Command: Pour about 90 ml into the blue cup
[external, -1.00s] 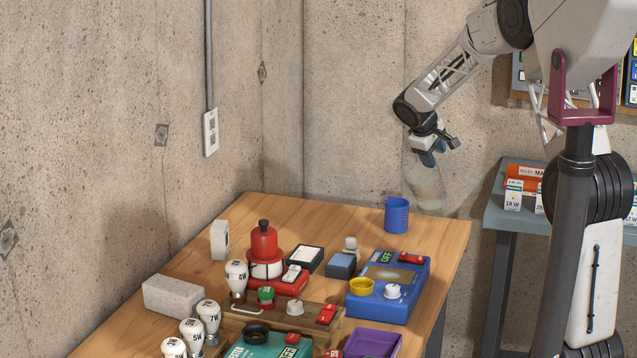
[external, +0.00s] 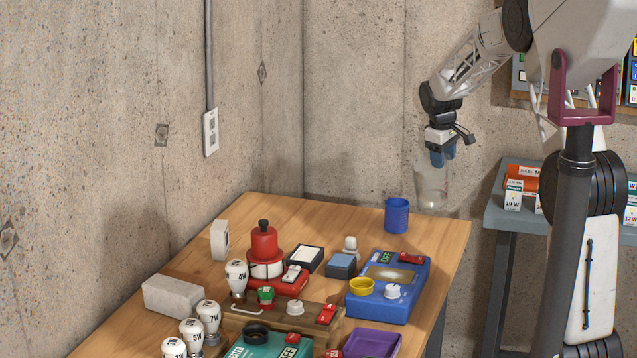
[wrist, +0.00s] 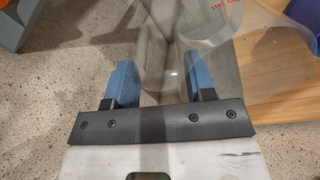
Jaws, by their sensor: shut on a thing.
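The blue cup (external: 397,215) stands upright at the back right of the wooden table, and part of it shows at the right edge of the wrist view (wrist: 300,70). My gripper (external: 443,157) is above and to the right of the cup. It is shut on a clear jug (external: 431,186), held in the air near the table's right edge. In the wrist view the blue fingers (wrist: 161,85) are on either side of part of the jug (wrist: 255,60), which bears red markings. I cannot tell how much liquid the jug holds.
The wooden table (external: 290,212) carries a blue device (external: 405,300) with a yellow ring in front of the cup. A grey side table (external: 490,213) stands at right.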

